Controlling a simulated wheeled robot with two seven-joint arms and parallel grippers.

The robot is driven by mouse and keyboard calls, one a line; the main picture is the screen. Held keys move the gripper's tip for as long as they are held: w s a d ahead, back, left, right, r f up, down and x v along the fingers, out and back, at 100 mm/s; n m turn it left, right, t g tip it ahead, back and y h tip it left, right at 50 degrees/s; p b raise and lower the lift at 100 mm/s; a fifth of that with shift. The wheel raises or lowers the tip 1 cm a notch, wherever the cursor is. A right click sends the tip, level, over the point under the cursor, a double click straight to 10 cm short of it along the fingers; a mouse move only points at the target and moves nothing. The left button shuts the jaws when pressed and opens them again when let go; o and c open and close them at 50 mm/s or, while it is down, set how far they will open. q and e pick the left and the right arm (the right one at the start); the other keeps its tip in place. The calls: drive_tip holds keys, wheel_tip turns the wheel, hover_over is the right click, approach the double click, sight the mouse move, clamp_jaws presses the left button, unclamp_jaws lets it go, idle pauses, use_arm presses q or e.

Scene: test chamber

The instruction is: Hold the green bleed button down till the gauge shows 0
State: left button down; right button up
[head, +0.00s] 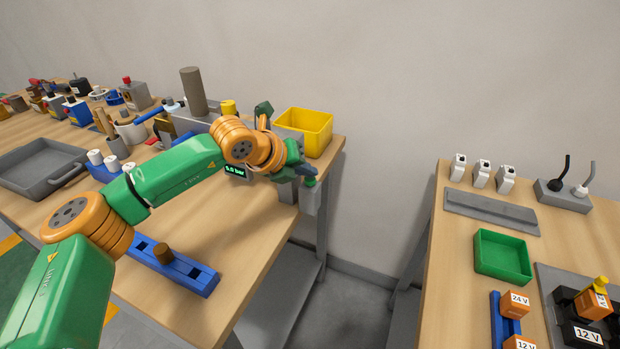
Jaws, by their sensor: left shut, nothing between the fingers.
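My left arm reaches in from the left across the table. Its wrist and gripper (306,184) are at the table's right edge, beside the gauge, and the fingers look shut with nothing held. The gauge (235,171) is a small dark display with green digits, partly covered by my arm. The digits are too small to read with certainty, though "bar" seems to follow them. I cannot make out the green bleed button for sure; my wrist and gripper cover that area. Whether the gripper touches it cannot be told. My right gripper is not in view.
A yellow bin (305,130) stands just behind my gripper. A grey cylinder (193,91) rises behind my arm. A blue rack (173,266) and a grey tray (42,168) lie on the same table. A gap separates it from the right table, which holds a green tray (502,256).

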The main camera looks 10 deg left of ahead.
sight(307, 181)
use_arm(q)
drive_tip(key=shift+f+b, duration=0.4)
drive_tip(key=shift+r, duration=0.15)
idle(2.9)
drive_tip(key=shift+r+p, duration=0.6)
drive_tip(key=shift+r, duration=0.3)
drive_tip(key=shift+r+p, duration=1.55)
drive_tip(key=shift+r, duration=1.05)
drive_tip(key=shift+f, duration=0.1)
